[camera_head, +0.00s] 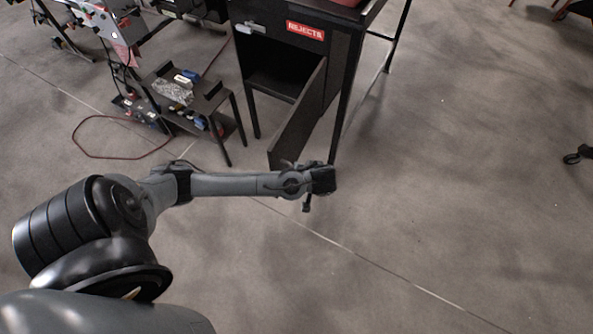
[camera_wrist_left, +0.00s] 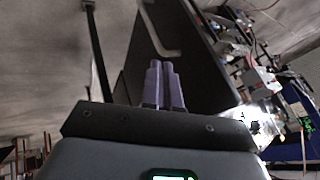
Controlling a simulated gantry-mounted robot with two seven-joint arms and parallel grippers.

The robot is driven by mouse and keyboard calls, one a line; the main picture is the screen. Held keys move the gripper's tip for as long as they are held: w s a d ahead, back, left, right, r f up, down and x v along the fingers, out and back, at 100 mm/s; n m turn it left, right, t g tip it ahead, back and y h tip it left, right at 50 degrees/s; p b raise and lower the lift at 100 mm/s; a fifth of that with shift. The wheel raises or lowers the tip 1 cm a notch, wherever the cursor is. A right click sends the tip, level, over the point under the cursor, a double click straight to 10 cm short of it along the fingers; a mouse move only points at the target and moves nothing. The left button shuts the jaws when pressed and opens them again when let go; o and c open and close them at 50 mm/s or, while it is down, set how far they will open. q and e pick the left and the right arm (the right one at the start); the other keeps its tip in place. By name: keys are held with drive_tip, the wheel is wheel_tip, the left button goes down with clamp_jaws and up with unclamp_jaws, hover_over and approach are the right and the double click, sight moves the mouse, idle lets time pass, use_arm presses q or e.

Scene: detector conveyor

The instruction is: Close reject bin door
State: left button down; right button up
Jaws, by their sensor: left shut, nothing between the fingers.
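The reject bin is a dark cabinet (camera_head: 341,50) with a red REJECTS label (camera_head: 305,31) at the top centre of the head view. Its door (camera_head: 298,122) is a dark panel that stands swung open toward me, and the dark inside shows to its left. My left gripper (camera_head: 322,181) is just in front of the door's near lower end; I cannot tell if it touches. In the left wrist view its purple fingers (camera_wrist_left: 163,85) are together with nothing between them. Beyond them is a dark panel (camera_wrist_left: 205,70) with a pale handle (camera_wrist_left: 152,42). My right gripper is not in view.
A low black cart (camera_head: 208,103) with small items stands left of the bin. A red cable (camera_head: 78,140) lies on the floor at left. A chair or stand foot (camera_head: 577,156) shows at the right edge. The floor (camera_head: 450,180) right of the bin is clear.

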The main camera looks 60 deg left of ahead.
sight(279, 166)
use_arm(q)
drive_tip(key=shift+s+a+f, duration=0.3)
drive_tip(key=shift+a+f, duration=0.75)
drive_tip(key=shift+a, duration=0.3)
drive_tip(key=shift+s+a+f, duration=0.3)
drive_tip(key=shift+a+f, duration=0.75)
drive_tip(key=shift+a, duration=0.3)
drive_tip(key=shift+s+a+f, duration=0.3)
drive_tip(key=shift+a+f, duration=0.75)
drive_tip(key=shift+a, duration=0.3)
drive_tip(key=shift+a, duration=0.1)
